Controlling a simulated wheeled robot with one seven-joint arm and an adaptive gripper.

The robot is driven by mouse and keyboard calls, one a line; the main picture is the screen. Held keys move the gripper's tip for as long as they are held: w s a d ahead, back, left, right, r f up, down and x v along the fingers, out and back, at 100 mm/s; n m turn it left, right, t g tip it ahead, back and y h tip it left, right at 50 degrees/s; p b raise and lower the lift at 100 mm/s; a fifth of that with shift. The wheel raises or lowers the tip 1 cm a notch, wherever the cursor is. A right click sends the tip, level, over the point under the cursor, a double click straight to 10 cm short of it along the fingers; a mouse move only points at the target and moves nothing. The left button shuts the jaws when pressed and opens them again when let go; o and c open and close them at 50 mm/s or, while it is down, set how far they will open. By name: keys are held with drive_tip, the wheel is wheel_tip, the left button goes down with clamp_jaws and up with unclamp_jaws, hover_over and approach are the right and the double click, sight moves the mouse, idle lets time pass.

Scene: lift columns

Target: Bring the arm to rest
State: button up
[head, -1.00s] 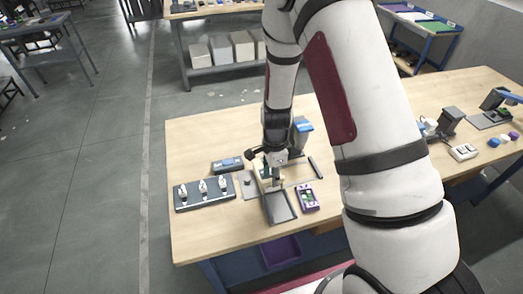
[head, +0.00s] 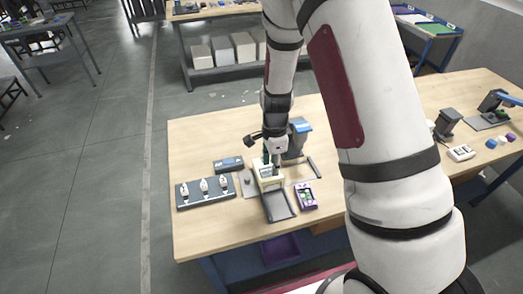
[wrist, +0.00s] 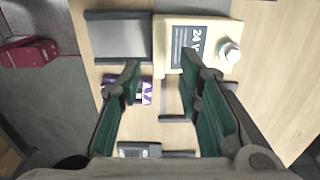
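My gripper (head: 272,160) is above the workbench (head: 220,235), over a cream device (head: 266,185). The wrist view shows its two green-padded fingers (wrist: 158,72) apart, with nothing held between them. In that view the cream device (wrist: 205,28) has a dark "24 V" label and a round white knob (wrist: 229,51). The fingers partly cover the device's near side. My arm reaches down from the top of the head view, with the elbow high.
A grey tray (head: 278,208) adjoins the cream device, with a purple-framed case (head: 305,195) to its right. A dark plate with three white pieces (head: 205,192) and a blue-grey box (head: 228,164) lie left. A grey blue-topped stand (head: 297,137) is behind. The bench's front left is clear.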

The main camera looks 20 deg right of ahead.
idle(0.3)
wheel_tip(320, 180, up, 20)
drive_tip(key=s+a+n+t+y+b, duration=0.1)
drive_tip(key=s+n+t+b, duration=0.15)
drive_tip(key=n, duration=0.55)
drive_tip(key=s+d+r+n+t+h+b, duration=0.1)
drive_tip(key=s+r+n+t+b, duration=0.2)
drive_tip(key=s+r+n, duration=0.5)
drive_tip(key=s+n, duration=0.2)
drive_tip(key=s, duration=0.2)
drive_tip(key=shift+r+b, duration=0.35)
